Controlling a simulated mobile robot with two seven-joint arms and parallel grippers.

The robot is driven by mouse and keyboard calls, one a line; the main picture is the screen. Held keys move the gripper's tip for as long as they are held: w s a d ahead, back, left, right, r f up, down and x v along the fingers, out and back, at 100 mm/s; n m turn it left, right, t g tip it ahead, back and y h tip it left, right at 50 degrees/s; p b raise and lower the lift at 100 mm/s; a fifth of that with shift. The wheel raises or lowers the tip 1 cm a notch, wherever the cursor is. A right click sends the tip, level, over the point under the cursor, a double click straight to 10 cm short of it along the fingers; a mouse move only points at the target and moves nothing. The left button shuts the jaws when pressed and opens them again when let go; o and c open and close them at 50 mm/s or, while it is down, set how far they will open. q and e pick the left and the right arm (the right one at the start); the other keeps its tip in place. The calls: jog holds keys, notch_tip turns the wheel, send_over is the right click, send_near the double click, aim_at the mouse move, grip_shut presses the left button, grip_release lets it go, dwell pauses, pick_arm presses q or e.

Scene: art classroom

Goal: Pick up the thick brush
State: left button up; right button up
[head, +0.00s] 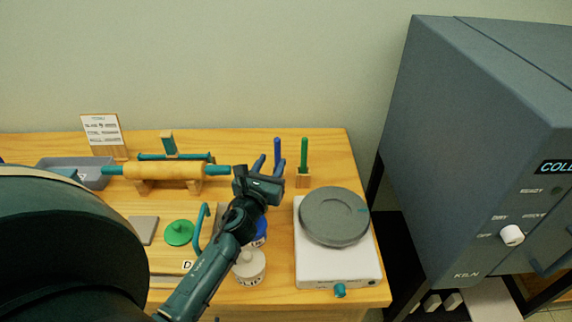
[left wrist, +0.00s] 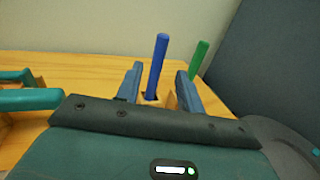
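A blue upright handle (head: 277,150) and a green upright handle (head: 304,152) stand at the back right of the table, seemingly in small wooden holders. Which one is the thick brush I cannot tell for sure; their lower ends are hidden. My left gripper (head: 270,166) is open and empty, in front of the blue handle. In the left wrist view, the blue handle (left wrist: 158,62) appears between the two open fingers (left wrist: 157,85), a little beyond them, and the green handle (left wrist: 199,58) is outside the right finger. My right gripper is not in view.
A grey wheel (head: 334,216) on a white base (head: 340,268) stands to the right of my left gripper. A rolling pin (head: 165,171) on a wooden stand lies to its left. A labelled white jar (head: 250,268) is in front. A large grey kiln (head: 460,130) stands right of the table.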

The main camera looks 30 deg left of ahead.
aim_at(276, 150)
pick_arm(q)
jog(key=x, duration=0.6)
jog(key=shift+w+a+r+p, duration=0.1)
jog(key=shift+w+r+p, duration=0.05)
jog(key=shift+p, duration=0.25)
jog(key=shift+c, duration=0.2)
grip_shut()
